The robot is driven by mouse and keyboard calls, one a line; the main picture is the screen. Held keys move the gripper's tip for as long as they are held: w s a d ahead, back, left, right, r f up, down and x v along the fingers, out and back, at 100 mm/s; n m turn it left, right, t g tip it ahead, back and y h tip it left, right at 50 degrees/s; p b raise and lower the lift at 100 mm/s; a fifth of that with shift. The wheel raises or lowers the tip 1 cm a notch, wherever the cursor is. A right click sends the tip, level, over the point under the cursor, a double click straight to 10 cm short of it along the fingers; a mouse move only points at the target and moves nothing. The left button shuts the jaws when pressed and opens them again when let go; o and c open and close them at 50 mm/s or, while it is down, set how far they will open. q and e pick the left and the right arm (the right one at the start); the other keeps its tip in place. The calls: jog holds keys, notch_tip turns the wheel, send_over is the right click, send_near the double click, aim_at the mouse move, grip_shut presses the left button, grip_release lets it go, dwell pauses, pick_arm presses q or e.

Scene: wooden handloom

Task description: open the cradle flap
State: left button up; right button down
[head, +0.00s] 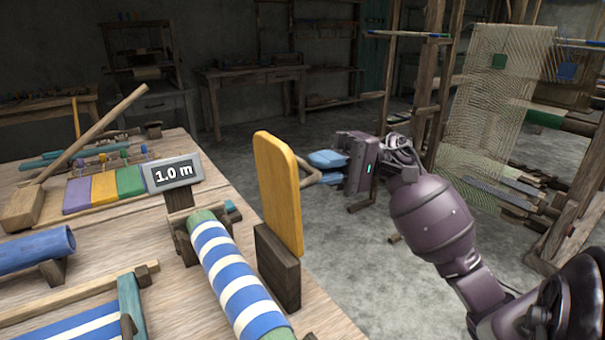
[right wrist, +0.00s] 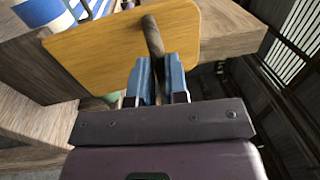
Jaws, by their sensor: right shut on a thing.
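The cradle flap is an orange-yellow board (head: 277,185) standing upright at the table's right edge, above a dark wooden block (head: 278,266). It also shows in the right wrist view (right wrist: 95,58). A wooden handle (head: 309,176) sticks out from its right side. My right gripper (head: 326,168) is shut on this handle, which shows between its blue fingers in the right wrist view (right wrist: 152,40). A blue-and-white striped cloth roll (head: 233,277) lies in the cradle, left of the flap. My left gripper is not in view.
A "1.0 m" sign (head: 173,173) stands behind the roll. A wooden mallet (head: 24,207), coloured blocks (head: 103,188) and a blue roll (head: 35,250) lie to the left on the table. A loom frame (head: 500,100) stands at right.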

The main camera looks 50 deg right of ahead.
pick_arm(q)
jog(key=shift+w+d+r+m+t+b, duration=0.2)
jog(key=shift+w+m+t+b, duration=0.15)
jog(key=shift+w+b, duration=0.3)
pick_arm(e)
jog(key=shift+s+d+f+t+y, duration=0.15)
jog(key=shift+d+f+y, duration=0.25)
jog(key=shift+d+y, duration=0.15)
jog(key=shift+s+d+f+t+y, duration=0.1)
jog(key=shift+d+f+t+y, duration=0.05)
jog(key=shift+d+f+y, duration=0.35)
jog(key=shift+r, duration=0.15)
jog(key=shift+a, duration=0.1)
jog(key=c, duration=1.1)
grip_release()
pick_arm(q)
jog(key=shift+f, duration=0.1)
pick_arm(e)
jog(key=shift+v, duration=5.45)
